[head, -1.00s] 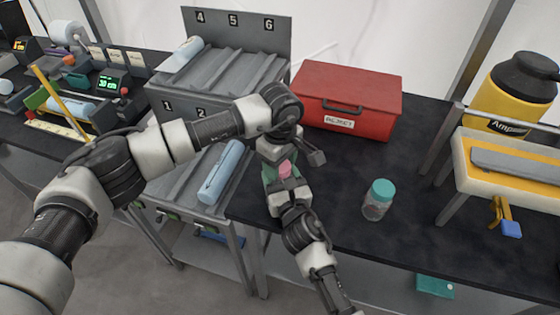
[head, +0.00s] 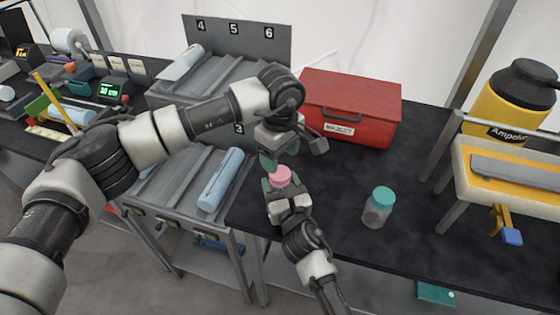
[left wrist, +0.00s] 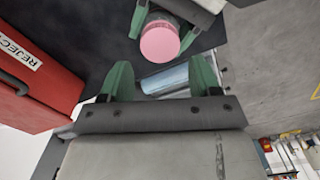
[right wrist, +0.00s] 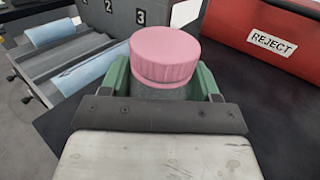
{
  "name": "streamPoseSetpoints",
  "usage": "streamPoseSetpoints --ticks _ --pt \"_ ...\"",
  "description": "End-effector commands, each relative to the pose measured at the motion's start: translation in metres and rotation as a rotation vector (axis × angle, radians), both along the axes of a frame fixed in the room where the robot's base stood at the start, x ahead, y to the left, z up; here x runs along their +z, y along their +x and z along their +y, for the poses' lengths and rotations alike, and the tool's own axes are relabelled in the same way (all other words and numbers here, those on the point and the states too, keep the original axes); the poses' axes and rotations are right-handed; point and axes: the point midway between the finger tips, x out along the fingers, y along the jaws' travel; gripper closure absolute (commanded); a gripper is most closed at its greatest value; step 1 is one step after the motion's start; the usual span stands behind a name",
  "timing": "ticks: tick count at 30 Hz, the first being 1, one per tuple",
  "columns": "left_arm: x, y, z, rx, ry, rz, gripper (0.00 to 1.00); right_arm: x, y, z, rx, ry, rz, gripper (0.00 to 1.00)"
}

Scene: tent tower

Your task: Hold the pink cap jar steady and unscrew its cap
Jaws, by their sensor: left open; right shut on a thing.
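The pink cap jar is gripped by my right gripper (head: 274,182), whose green fingers close on the jar body below the cap. The pink cap (head: 281,176) sits on top of the jar; it shows large in the right wrist view (right wrist: 164,56) and from above in the left wrist view (left wrist: 160,42). The grey jar body (right wrist: 160,92) is mostly hidden by the fingers. My left gripper (head: 279,157) is above the cap, open and empty, with its fingers pointing down; its fingers (left wrist: 160,80) are apart from the cap.
A red REJECT box (head: 350,108) stands behind the grippers. A teal-capped jar (head: 378,208) stands on the black table (head: 330,215) to the right. A sloped grey rack (head: 180,185) with blue rolls is at left. A yellow container (head: 512,100) is at far right.

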Motion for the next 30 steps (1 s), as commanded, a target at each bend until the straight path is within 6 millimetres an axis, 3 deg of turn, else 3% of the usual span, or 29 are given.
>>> streamPoseSetpoints --ticks 3,5,21,30 --pt "0.022 0.001 0.000 -0.001 -0.001 -0.004 0.37 0.000 0.000 0.000 0.000 0.000 0.000 1.00" --pt "0.025 0.000 0.000 -0.001 -0.001 -0.002 0.37 0.000 0.000 0.000 0.000 0.000 0.000 1.00" --pt "-0.045 0.000 0.000 0.000 -0.001 0.001 0.37 0.000 0.000 0.000 0.000 0.000 0.000 1.00" --pt "-0.053 0.000 0.000 -0.001 -0.001 -0.001 0.37 0.000 0.000 0.000 0.000 0.000 0.000 1.00"
